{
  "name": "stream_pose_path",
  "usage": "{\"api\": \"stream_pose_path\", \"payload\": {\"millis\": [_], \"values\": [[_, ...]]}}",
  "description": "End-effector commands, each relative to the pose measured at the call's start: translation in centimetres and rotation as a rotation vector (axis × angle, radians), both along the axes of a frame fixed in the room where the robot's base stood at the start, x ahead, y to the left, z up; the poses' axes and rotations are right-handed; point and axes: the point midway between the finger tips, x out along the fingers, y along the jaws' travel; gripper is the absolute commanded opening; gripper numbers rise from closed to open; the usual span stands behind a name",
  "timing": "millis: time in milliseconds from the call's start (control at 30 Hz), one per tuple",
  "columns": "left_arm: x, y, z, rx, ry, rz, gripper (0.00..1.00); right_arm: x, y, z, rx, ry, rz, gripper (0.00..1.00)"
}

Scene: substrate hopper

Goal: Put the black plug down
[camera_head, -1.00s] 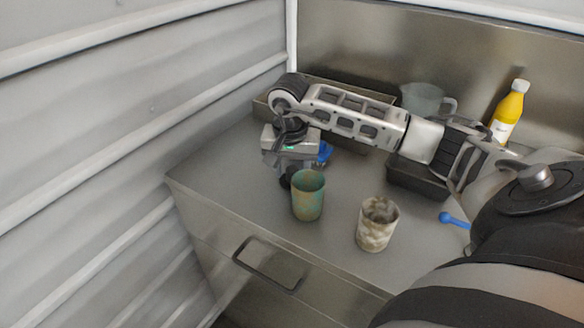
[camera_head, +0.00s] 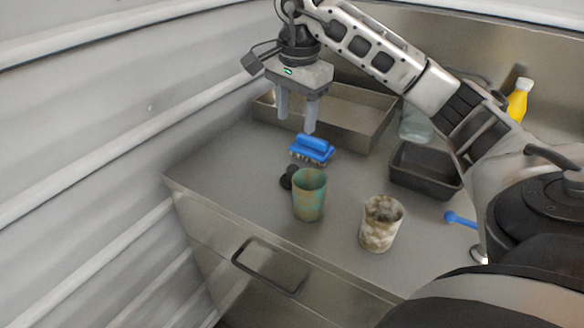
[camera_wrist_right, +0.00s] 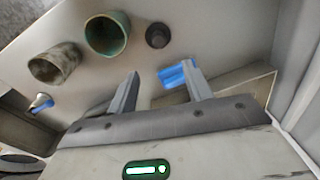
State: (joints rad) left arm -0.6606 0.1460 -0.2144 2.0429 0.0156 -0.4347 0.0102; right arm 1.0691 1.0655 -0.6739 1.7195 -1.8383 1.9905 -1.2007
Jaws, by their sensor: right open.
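The black plug (camera_head: 288,178) stands on the steel counter (camera_head: 232,165), just left of and behind the green cup (camera_head: 310,196), which hides part of it in the head view. In the right wrist view the plug (camera_wrist_right: 158,36) shows whole, apart from the green cup (camera_wrist_right: 107,34). My right gripper (camera_head: 296,126) is open and empty, raised above the counter behind the plug. Its two fingers (camera_wrist_right: 163,88) also show in the right wrist view, with nothing between them. My left gripper is not in view.
A blue brush (camera_head: 313,147) lies behind the plug. A mottled cup (camera_head: 380,224) stands to the right. A metal tray (camera_head: 360,108), a dark bin (camera_head: 424,168), a glass jug (camera_head: 416,124) and a yellow bottle (camera_head: 518,100) are farther back. The left counter is clear.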

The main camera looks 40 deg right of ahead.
Motion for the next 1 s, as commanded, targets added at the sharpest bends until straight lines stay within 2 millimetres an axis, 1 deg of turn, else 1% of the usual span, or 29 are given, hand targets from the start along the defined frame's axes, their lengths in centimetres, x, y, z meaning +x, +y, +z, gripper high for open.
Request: {"api": "stream_pose_path", "payload": {"millis": [33, 100, 200, 333, 400, 467, 567, 800, 900, 1000], "values": [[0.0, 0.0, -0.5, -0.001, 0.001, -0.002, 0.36, 0.0, -0.5, 0.3, 0.033, -0.006, -0.143, 0.50], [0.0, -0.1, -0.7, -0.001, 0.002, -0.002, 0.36, 0.0, -0.9, 1.0, 0.081, -0.005, -0.339, 0.50], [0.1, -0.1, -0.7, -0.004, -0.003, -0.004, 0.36, -0.1, -1.5, 1.8, 0.136, 0.003, -0.569, 0.50], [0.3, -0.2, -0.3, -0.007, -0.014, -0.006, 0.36, -0.2, -1.8, 2.4, 0.177, 0.015, -0.745, 0.50], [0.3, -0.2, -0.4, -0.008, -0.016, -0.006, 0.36, -0.2, -1.8, 2.2, 0.186, 0.021, -0.783, 0.50], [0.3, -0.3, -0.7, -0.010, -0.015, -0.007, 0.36, -0.2, -1.8, 1.4, 0.187, 0.025, -0.795, 0.50], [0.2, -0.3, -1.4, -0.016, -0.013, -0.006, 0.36, -0.1, -1.5, -0.6, 0.186, 0.027, -0.793, 0.50], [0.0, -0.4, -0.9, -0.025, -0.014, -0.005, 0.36, 0.3, -1.1, -5.3, 0.184, 0.026, -0.792, 0.50], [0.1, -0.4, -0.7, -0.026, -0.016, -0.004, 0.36, 0.4, -1.0, -6.8, 0.184, 0.025, -0.792, 0.50], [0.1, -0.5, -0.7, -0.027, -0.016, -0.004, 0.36, 0.5, -0.9, -7.7, 0.186, 0.023, -0.792, 0.50]]}}
